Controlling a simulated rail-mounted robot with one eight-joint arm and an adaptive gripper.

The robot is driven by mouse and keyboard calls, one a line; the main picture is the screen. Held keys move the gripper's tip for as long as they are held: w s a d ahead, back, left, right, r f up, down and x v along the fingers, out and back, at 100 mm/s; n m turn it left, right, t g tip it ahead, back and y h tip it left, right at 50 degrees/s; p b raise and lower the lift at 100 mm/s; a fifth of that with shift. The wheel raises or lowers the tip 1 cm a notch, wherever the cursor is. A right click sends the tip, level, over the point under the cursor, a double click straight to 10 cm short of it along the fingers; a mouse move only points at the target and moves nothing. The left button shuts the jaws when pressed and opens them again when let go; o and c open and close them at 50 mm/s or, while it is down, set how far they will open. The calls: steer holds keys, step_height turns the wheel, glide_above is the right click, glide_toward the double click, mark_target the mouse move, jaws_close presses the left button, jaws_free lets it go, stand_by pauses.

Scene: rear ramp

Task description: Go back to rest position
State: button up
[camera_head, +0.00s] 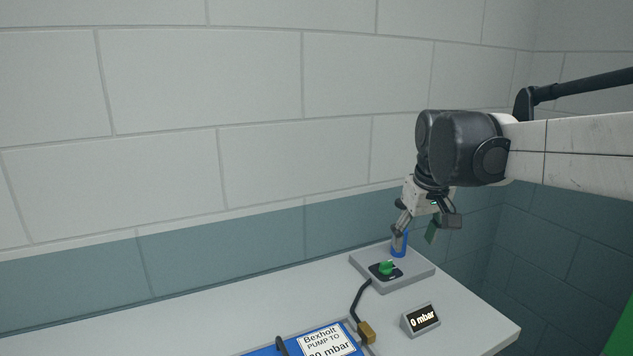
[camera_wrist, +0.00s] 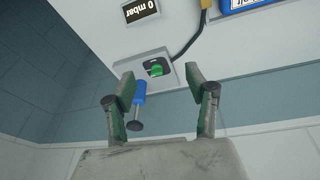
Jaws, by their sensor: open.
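My gripper (camera_head: 427,232) is open and hangs above the grey pump base at the right part of the bench. In the wrist view my gripper (camera_wrist: 160,85) shows its two fingers wide apart with nothing between them. Past the fingers is the grey base (camera_head: 407,279) with a green knob (camera_head: 386,268) and a blue post (camera_head: 399,246). In the wrist view the green knob (camera_wrist: 156,70) sits between the fingertips, farther off, and the blue post with a dark round end (camera_wrist: 138,95) lies near the left finger. I see no contact; the head view overlaps the gripper and post.
A small display reading 0 mbar (camera_head: 422,319) stands at the bench's front right. A blue panel with a white label (camera_head: 326,342) lies at the front, joined by a dark hose with a brass fitting (camera_head: 366,331). The bench's left (camera_head: 150,335) is clear. Walls stand behind and right.

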steer(key=s+f+m+t, duration=0.1)
steer(key=s+f, duration=0.3)
steer(key=s, duration=0.7)
steer(key=s+f+m+t, duration=0.1)
steer(key=s+f+t, duration=0.2)
steer(key=s, duration=0.8)
step_height(320, 180, down, 2)
steer(key=shift+s+f+m, duration=0.15)
steer(key=shift+s+m, duration=0.25)
